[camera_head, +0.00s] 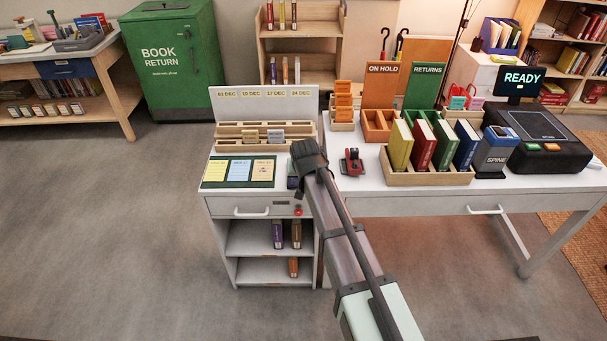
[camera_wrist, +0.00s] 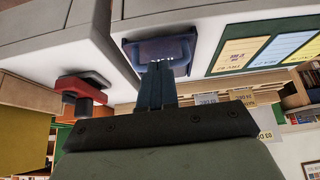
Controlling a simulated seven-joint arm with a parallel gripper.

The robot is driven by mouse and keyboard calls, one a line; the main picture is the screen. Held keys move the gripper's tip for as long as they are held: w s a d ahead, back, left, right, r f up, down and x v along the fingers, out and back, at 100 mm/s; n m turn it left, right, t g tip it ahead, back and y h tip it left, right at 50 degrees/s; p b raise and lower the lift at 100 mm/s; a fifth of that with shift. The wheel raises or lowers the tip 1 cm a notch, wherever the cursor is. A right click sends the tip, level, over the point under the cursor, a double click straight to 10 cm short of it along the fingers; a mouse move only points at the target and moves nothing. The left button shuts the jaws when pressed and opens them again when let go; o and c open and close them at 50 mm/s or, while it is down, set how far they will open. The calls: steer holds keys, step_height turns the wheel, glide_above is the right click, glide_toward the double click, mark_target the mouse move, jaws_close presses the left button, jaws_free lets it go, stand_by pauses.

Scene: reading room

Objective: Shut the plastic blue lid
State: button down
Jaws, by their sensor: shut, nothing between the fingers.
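A small dark blue plastic case (camera_wrist: 180,48) with a lighter blue rim lies on the white desk top in the wrist view.
A red and black stamp (camera_head: 351,162) stands right of my gripper. A green mat with coloured cards (camera_head: 238,171) lies left of the case, below wooden racks (camera_head: 262,135). A wooden tray of books (camera_head: 430,178) stands farther right. The floor at left is clear.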

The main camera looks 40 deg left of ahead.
steer(key=shift+a, duration=0.1)
steer(key=w+a, duration=0.5)
steer(key=shift+w+a, duration=0.25)
steer(key=shift+w, duration=0.1)
steer(key=shift+r, duration=0.1)
steer(key=v, duration=1.4)
steer(key=shift+s+d, duration=0.2)
steer(key=shift+s, duration=0.05)
steer(key=shift+n, duration=0.3)
